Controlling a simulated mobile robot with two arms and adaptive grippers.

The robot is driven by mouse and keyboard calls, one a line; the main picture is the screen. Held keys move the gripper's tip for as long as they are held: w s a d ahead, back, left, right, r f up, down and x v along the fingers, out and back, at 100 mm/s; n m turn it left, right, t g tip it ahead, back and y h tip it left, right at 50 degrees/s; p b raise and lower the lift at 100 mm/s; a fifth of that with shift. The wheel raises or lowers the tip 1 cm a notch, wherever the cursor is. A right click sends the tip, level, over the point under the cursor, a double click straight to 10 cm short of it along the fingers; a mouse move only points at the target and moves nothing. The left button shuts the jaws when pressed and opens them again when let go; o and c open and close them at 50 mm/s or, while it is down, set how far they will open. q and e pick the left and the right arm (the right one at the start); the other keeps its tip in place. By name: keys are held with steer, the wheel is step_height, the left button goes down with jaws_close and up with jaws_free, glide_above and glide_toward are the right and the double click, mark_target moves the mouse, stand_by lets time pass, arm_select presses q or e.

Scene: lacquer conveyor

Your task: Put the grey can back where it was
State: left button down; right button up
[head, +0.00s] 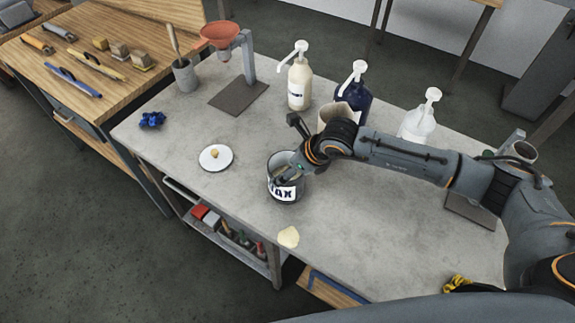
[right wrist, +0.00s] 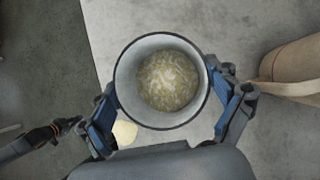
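The grey can (head: 285,189) has a white label with dark lettering and stands upright, without a lid, near the table's front edge. In the right wrist view its round open top (right wrist: 162,120) shows a yellowish, mottled content. My right gripper (right wrist: 162,95) has a blue-padded finger against each side of the can and is shut on it. In the head view the gripper (head: 292,170) is partly hidden by its own wrist. I cannot tell whether the can's base touches the table. What looks like my left gripper (right wrist: 72,122) shows at lower left in the right wrist view, its fingers unclear.
A white lid with a knob (head: 216,158) lies left of the can. A pale yellow patch (head: 288,237) lies in front. Pump bottles (head: 299,82) stand behind, and a funnel stand (head: 247,58) and blue item (head: 151,120) farther left. The grey tabletop (head: 245,205) is bare around the lid.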

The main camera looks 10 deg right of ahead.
steer(key=shift+o, duration=0.3)
steer(key=shift+r, duration=0.1)
steer(key=b+v, duration=0.3)
steer(key=v, duration=0.9)
